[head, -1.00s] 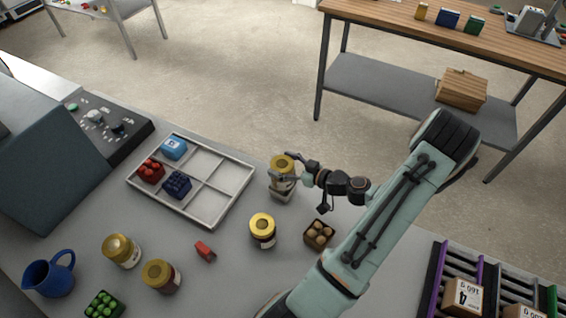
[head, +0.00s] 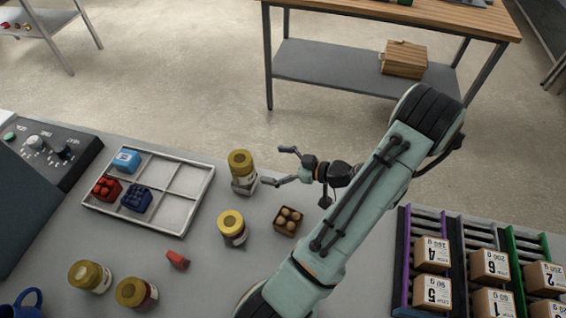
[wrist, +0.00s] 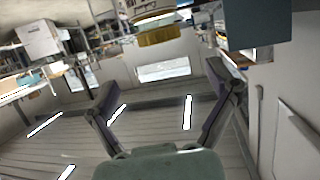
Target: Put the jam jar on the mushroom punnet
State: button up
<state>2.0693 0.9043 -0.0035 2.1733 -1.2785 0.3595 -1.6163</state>
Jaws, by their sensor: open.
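The mushroom punnet (head: 288,221) is a small dark box with several round brown mushrooms; nothing rests on it. A jar with a yellow lid (head: 241,162) stands upright on a small grey stand (head: 245,187). A second yellow-lidded jar (head: 232,229), with dark contents, stands left of the punnet. Two more, a pale one (head: 90,277) and a dark red one (head: 136,293), stand at the front left. I cannot tell for certain which is the jam. My gripper (head: 277,165) is open and empty, just right of the jar on the stand. That jar also shows at the top of the wrist view (wrist: 160,32).
A divided tray (head: 190,215) holds blue, red and dark blue items at left; several compartments are empty. A small red object (head: 177,260) lies near the front jars. Racks with numbered boxes (head: 432,253) stand at right. A blue jug (head: 25,305) is at lower left.

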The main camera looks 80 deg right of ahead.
jog(key=w+a+r+n+g+y, duration=0.2)
jog(key=w+a+g+y, duration=0.25)
jog(key=a, duration=0.25)
jog(key=w+a+r+n+g+y, duration=0.2)
jog(key=w+a+r+g+y, duration=0.15)
jog(key=w+a, duration=0.35)
jog(key=s+a+r+g+h, duration=0.2)
jog(key=s+a+g, duration=0.1)
jog(key=a, duration=0.6)
jog(key=s+a+r+m+g+h, duration=0.1)
jog(key=s+a+r+g+h, duration=0.2)
jog(key=a, duration=0.6)
jog(key=shift+s+a+r+g, duration=0.15)
jog(key=shift+s+r+g, duration=0.2)
jog(key=shift+s, duration=0.65)
